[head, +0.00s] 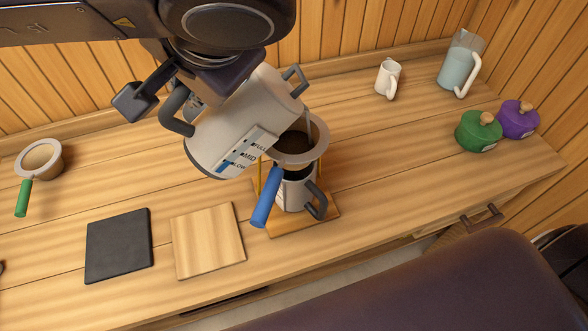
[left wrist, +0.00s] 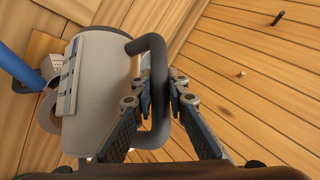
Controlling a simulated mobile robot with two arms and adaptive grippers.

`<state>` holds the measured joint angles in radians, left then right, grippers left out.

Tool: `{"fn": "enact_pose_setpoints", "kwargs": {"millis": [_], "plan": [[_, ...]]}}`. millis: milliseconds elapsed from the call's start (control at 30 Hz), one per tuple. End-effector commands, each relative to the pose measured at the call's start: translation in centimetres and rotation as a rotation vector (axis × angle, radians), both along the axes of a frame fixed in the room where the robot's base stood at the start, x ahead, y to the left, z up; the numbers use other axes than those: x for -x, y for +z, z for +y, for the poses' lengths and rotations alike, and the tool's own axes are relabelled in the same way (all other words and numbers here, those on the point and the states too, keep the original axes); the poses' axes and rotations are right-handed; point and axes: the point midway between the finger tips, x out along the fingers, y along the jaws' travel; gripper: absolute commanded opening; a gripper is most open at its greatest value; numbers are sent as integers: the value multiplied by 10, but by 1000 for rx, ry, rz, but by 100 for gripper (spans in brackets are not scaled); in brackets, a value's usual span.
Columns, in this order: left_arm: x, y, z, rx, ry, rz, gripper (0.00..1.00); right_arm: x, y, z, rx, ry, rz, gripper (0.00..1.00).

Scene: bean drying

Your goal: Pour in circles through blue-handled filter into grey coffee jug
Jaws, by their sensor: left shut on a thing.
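My left gripper (head: 185,92) is shut on the dark handle of a light grey kettle (head: 222,132) with a level scale on its side. The left wrist view shows the gripper's fingers (left wrist: 158,88) on both sides of that handle (left wrist: 156,60). The kettle is tilted right, its top end over the filter (head: 322,147). A pale narrow strip, spout or stream, I cannot tell which, shows above the brown grounds. The filter's blue handle (head: 267,198) points down-left. The grey coffee jug (head: 292,192), dark-handled, stands beneath it, partly hidden. My right gripper is not in view.
The wooden stand (head: 300,226) carries the filter over the jug. A green-handled filter (head: 57,172), black tile (head: 118,245) and wooden board (head: 208,240) lie left. A white mug (head: 388,78), glass pitcher (head: 459,68), green jar (head: 478,133) and purple jar (head: 518,120) stand right.

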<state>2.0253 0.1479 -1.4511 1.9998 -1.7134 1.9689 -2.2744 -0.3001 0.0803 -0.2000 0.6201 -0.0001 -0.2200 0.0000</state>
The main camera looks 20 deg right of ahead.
Motion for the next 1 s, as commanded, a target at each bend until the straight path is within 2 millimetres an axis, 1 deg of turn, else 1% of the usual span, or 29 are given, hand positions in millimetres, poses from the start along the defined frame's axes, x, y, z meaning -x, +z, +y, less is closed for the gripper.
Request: {"fn": "enact_pose_setpoints", "kwargs": {"millis": [33,567,1000], "plan": [[-2,2,-1,3,2,-5,0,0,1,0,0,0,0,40],[-4,2,0,3,3,-6,0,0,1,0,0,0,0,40],[-20,3,5,-4,2,-6,0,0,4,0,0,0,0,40]]}}
